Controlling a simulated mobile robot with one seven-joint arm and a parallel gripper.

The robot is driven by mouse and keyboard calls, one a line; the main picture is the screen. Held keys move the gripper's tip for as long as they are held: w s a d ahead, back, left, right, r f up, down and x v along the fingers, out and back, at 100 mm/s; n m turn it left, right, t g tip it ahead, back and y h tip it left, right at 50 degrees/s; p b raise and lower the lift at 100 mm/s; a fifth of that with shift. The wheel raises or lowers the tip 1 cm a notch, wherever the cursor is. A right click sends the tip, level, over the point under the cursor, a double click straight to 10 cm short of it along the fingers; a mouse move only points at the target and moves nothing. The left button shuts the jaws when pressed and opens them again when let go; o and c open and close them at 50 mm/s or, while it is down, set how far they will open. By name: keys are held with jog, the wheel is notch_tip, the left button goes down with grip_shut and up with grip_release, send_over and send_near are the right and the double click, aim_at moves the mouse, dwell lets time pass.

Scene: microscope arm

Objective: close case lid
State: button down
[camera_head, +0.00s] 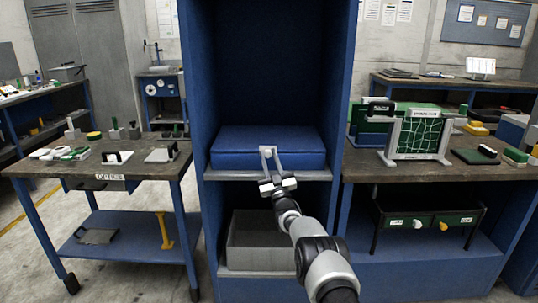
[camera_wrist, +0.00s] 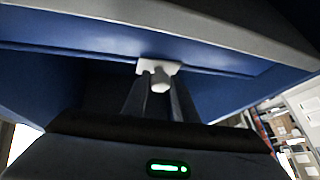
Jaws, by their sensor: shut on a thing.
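The blue case (camera_head: 268,158) sits on a shelf inside the tall blue cabinet. Its blue lid (camera_head: 266,135) looks nearly flat in the head view; I cannot tell whether a gap is left under it. A small light grey knob (camera_wrist: 160,80) on a grey plate sticks out from a blue panel in the wrist view. My gripper (camera_head: 267,155) is at the middle of the case's front. Its two fingers (camera_wrist: 158,88) are shut on the knob. The fingers and wrist hide part of the case front and the shelf edge.
The cabinet walls (camera_head: 333,90) stand close on both sides of the case. A grey bin (camera_head: 250,240) is on the lower shelf. Workbenches with tools stand left (camera_head: 125,160) and right (camera_head: 420,170) of the cabinet. The space above the case is empty.

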notch_tip(320, 180, down, 2)
jog(key=shift+f, duration=0.15)
jog(key=c, duration=1.5)
grip_release()
jog(key=shift+w+d+f, duration=0.1)
jog(key=shift+r, duration=0.4)
jog(key=shift+s+d+f+p, duration=0.1)
jog(key=shift+s+f+p, duration=0.05)
jog(key=shift+s+p, duration=0.45)
jog(key=p+v, duration=0.3)
jog(key=v, duration=1.3)
jog(key=shift+s+d, duration=0.1)
jog(key=shift+s, duration=0.1)
